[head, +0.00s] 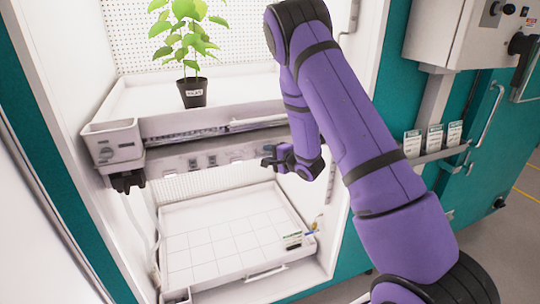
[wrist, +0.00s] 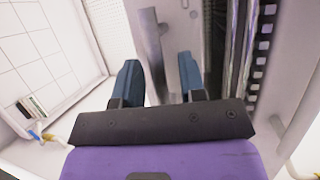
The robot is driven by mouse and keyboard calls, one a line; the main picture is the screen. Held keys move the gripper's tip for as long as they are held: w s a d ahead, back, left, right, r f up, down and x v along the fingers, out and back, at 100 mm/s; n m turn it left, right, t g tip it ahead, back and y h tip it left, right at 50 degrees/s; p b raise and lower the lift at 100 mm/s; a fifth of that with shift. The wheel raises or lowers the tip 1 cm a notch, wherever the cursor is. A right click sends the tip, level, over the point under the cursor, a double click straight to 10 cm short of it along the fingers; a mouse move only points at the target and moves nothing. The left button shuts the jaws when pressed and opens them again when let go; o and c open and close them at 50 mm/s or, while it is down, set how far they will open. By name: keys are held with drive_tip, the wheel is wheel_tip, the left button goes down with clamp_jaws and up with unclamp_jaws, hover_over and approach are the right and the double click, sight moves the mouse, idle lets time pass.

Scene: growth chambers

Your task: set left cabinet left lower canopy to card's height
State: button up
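The lower canopy (head: 205,158) appears as a grey-white bar across the chamber, under the upper shelf, with small dark fittings on its front. A black clamp-like part (head: 127,181) hangs at its left end. My gripper (head: 268,161) is at the canopy's right part, in front of it. In the wrist view the two blue fingers (wrist: 158,65) stand apart, with a grey bar (wrist: 150,45) showing between and beyond them; I cannot tell if they touch it.
A potted plant (head: 193,92) stands on the upper shelf (head: 135,97). The gridded lower tray (head: 215,245) is otherwise bare. A slotted strip (wrist: 262,45) runs close right of the fingers. Several label cards (head: 433,138) sit on a right-hand rail.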

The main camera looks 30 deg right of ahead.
clamp_jaws()
drive_tip(key=shift+f, duration=0.1)
wheel_tip(320, 180, down, 15)
idle(0.6)
unclamp_jaws()
